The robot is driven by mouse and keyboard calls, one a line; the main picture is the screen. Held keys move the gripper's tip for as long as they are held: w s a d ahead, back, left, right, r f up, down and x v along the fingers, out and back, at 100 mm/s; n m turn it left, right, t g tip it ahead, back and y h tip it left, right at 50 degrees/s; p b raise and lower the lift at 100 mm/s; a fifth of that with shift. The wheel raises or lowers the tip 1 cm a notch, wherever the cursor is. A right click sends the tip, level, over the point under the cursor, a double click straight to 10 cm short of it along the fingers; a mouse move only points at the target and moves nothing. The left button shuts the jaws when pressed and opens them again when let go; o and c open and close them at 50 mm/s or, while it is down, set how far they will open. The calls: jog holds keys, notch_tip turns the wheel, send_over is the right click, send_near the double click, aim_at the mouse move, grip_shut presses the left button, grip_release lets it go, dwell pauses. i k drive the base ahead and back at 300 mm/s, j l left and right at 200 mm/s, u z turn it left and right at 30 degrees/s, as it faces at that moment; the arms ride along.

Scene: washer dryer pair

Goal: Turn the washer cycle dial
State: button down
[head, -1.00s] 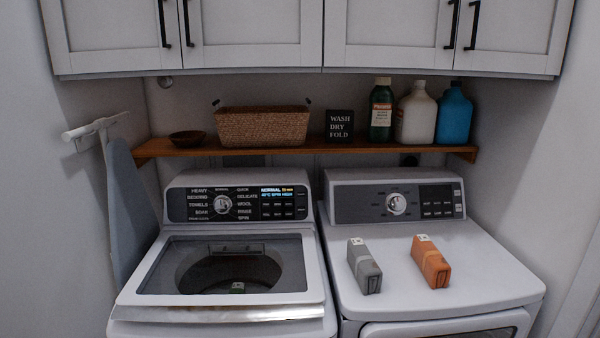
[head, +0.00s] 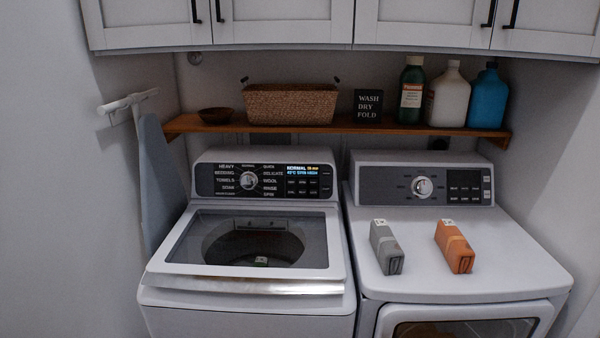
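The washer (head: 247,310) stands on the left, a white top-loader with a glass-windowed lid. Its cycle dial (head: 248,181) is a round silver knob on the dark control panel (head: 212,180), ringed by cycle names such as heavy, towels, delicate and wool. The lit display (head: 309,168) at the panel's upper right reads NORMAL. The dial's exact pointer direction is too small to tell. My gripper is not in view, and nothing touches the dial.
The dryer (head: 520,270) stands close on the right with its own knob (head: 422,187). A grey box (head: 386,248) and an orange box (head: 455,247) lie on its top. A wooden shelf (head: 350,127) with bottles and a basket (head: 290,105) hangs above. An ironing board (head: 158,180) leans at left.

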aim_at(248, 181)
jog(key=i+j, duration=0.2)
jog(key=j, duration=0.2)
jog(key=i+j, duration=0.2)
jog(key=j, duration=0.25)
jog(key=i+j, duration=0.2)
jog(key=j, duration=0.2)
jog(key=i+j+u, duration=0.1)
jog(key=j, duration=0.35)
jog(key=i+j, duration=0.3)
jog(key=j, duration=0.1)
